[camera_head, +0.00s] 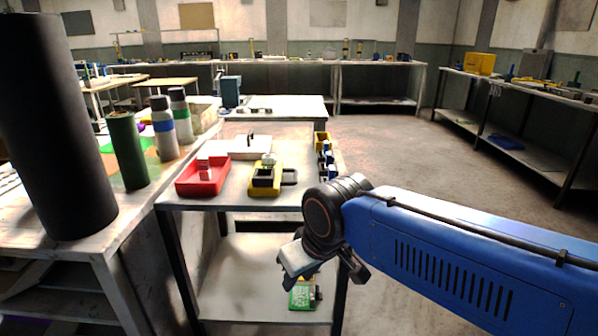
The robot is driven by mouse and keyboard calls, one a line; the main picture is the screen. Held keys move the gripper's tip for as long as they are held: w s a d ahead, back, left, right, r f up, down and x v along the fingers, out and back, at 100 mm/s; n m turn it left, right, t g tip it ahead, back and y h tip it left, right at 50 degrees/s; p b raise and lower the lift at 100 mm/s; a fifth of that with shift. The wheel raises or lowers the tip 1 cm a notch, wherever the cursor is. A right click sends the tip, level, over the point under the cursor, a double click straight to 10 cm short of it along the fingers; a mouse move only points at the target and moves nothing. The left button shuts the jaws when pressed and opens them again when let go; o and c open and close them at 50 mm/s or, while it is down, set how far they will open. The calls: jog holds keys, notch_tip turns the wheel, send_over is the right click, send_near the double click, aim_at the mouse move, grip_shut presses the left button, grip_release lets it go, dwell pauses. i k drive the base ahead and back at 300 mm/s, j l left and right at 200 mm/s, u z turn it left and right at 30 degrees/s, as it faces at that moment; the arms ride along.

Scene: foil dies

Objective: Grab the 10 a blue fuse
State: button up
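I cannot make out a 10 A blue fuse for certain. Several small blue and white pieces (327,160) stand in a row at the right edge of the middle table (225,200); they are too small to identify. My gripper (318,272) hangs at the end of my blue arm, in front of the table's right front corner and lower than its top. It is apart from the blue pieces.
A red bin (190,187) and a yellow bin (263,193) sit on the middle table. A green board (300,297) lies on its lower shelf. A tall black cylinder (50,130) and a green cylinder (127,150) stand on the left table. Open floor (400,150) lies to the right.

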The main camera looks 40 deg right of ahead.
aim_at(331, 172)
jog(key=l+z, duration=0.1)
jog(key=z, duration=0.6)
jog(key=l+z, duration=0.15)
jog(key=z, duration=0.2)
jog(key=i+l+z, duration=0.15)
jog(key=l+z, duration=0.2)
jog(key=i+l+z, duration=0.15)
jog(key=z, duration=0.25)
jog(key=i+l+z, duration=0.2)
jog(key=z, duration=0.15)
jog(key=i+l+u, duration=0.1)
jog(key=i, duration=0.2)
jog(key=i+l+u, duration=0.1)
jog(key=i, duration=0.2)
jog(key=i+u, duration=0.15)
jog(key=u, duration=0.3)
jog(key=i+l+u, duration=0.1)
jog(key=u, duration=0.4)
jog(key=i+l+u, duration=0.1)
jog(key=u, duration=0.35)
jog(key=i+l+u, duration=0.15)
jog(key=u, duration=0.3)
jog(key=l+u, duration=0.25)
jog(key=u, duration=0.25)
jog(key=i+l+u, duration=0.1)
jog(key=u, duration=0.35)
jog(key=l+u, duration=0.45)
jog(key=k+j, duration=0.05)
jog(key=j, duration=0.1)
